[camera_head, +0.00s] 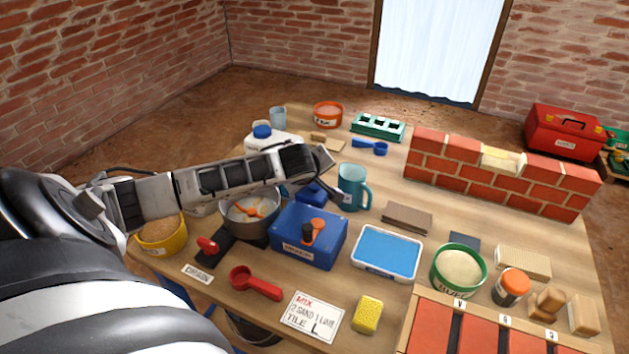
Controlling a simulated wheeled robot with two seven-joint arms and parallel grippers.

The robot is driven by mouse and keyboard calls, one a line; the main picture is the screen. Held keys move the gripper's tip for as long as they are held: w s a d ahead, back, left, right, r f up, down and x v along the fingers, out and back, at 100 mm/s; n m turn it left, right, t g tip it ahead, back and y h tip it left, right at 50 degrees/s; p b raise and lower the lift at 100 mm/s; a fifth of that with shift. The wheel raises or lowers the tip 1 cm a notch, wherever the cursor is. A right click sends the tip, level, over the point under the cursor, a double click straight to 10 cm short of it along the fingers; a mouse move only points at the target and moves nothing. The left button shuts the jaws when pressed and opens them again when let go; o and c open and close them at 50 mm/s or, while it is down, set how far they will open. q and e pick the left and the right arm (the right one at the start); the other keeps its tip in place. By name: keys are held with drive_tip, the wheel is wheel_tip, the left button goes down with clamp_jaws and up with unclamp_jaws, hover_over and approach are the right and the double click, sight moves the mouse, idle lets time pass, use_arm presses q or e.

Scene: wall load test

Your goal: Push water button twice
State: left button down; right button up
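A white container with a round blue top (262,132) stands at the back left of the table, partly hidden behind my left arm. No label reading water is legible, so I cannot tell which part is the water button. A small blue block (311,192) sits behind the blue box. My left gripper (325,166) reaches in from the left, to the right of the white container and just left of the teal mug (350,185). Its fingers are seen edge-on, and their opening is unclear. My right gripper is out of view.
A metal pot (238,228) and a blue box with a black and orange knob (290,250) stand in front of my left arm. A blue-filled tray (388,250) lies to the right. A small brick wall (470,178) stands at the back right.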

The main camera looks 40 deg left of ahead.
use_arm(q)
drive_tip(key=shift+f, duration=0.2)
drive_tip(key=shift+f, duration=0.25)
